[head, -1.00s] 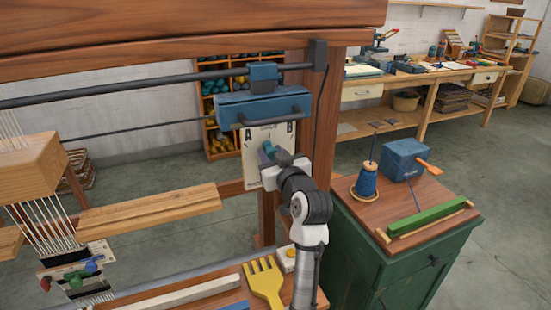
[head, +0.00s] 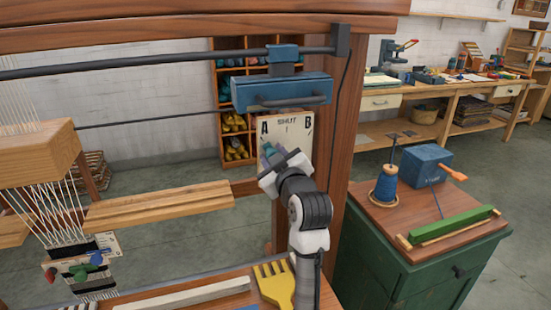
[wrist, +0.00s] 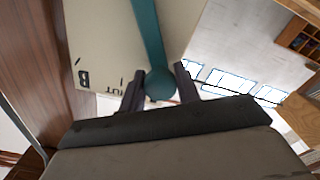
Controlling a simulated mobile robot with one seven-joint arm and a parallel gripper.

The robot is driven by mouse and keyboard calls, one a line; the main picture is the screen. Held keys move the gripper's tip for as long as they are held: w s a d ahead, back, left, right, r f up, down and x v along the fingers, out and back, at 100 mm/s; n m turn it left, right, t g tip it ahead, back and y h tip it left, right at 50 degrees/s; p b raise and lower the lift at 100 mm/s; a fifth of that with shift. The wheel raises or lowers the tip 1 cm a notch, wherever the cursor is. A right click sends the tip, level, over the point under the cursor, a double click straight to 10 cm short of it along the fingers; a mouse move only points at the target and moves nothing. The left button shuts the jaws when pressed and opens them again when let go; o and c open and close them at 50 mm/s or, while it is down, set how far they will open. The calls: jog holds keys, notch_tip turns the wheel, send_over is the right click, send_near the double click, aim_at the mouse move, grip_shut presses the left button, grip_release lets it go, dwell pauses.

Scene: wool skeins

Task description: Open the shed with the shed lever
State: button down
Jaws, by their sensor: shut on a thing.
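The shed lever (wrist: 148,35) is a teal rod with a round knob. In the wrist view its knob sits between the two dark fingers of my gripper (wrist: 160,86), which are closed around it. In the head view my gripper (head: 272,157) is at the lower left of the pale dial plate (head: 286,132), marked A, SHUT and B. The lever's knob end (head: 267,149) shows there below the letter A, left of SHUT. My gripper hides part of the lever and the lower plate. The plate also shows in the wrist view (wrist: 102,45), with B readable.
A blue box with a bar handle (head: 281,90) hangs just above the plate. A wooden loom post (head: 345,140) stands close on the right. A yellow comb (head: 274,284) lies below my wrist. A green cabinet (head: 400,260) with a blue spool stands further right.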

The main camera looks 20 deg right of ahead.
jog(key=c, duration=1)
grip_release()
jog(key=s+b, duration=0.1)
jog(key=s, duration=0.3)
jog(key=s+b, duration=0.1)
jog(key=s, duration=0.8)
jog(key=shift+s+d+b, duration=0.25)
jog(key=shift+s+b, duration=0.15)
